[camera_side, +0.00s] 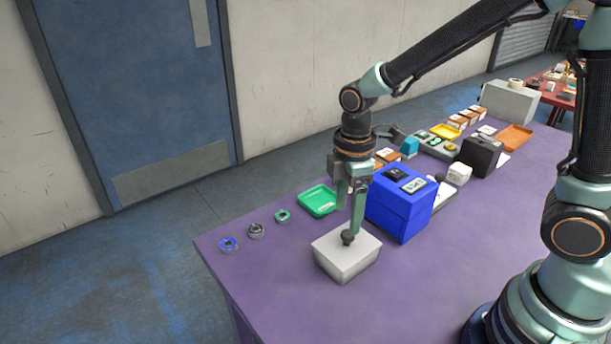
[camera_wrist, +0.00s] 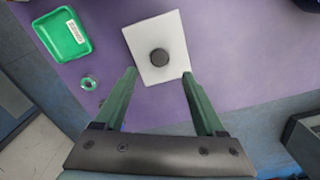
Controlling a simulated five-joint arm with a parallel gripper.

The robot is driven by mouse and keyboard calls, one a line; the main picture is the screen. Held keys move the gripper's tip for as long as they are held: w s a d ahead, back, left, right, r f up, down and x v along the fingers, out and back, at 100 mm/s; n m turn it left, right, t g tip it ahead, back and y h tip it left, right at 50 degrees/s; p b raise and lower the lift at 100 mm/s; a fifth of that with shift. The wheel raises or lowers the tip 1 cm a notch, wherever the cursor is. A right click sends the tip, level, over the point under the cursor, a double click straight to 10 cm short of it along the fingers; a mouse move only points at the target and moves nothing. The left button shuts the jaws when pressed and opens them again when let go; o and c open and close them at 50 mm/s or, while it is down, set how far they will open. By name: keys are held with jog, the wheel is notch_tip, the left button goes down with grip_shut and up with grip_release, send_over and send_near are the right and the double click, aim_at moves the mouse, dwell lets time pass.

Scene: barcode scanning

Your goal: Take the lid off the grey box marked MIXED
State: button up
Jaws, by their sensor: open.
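The grey box (camera_side: 346,267) stands near the front edge of the purple table, with its pale lid (camera_side: 362,245) on top. A dark round knob (camera_side: 348,237) sits at the middle of the lid. In the wrist view the lid (camera_wrist: 172,32) and knob (camera_wrist: 159,57) lie just beyond my fingertips. My gripper (camera_side: 349,220) points down above the lid, its fingers spread apart and empty. In the wrist view my gripper (camera_wrist: 159,72) shows a wide gap between its green fingers, with the knob ahead of that gap. I cannot see a MIXED marking on the box.
A blue box (camera_side: 401,212) stands close behind the lidded box, to the right. A green tray (camera_side: 318,201) lies to the left, with several small rings, one of them green (camera_side: 283,215), along the table edge. The purple table (camera_side: 440,275) is clear at the front right.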

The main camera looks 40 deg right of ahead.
aim_at(348, 233)
jog(key=f, duration=0.5)
jog(key=shift+d, duration=0.35)
grip_shut()
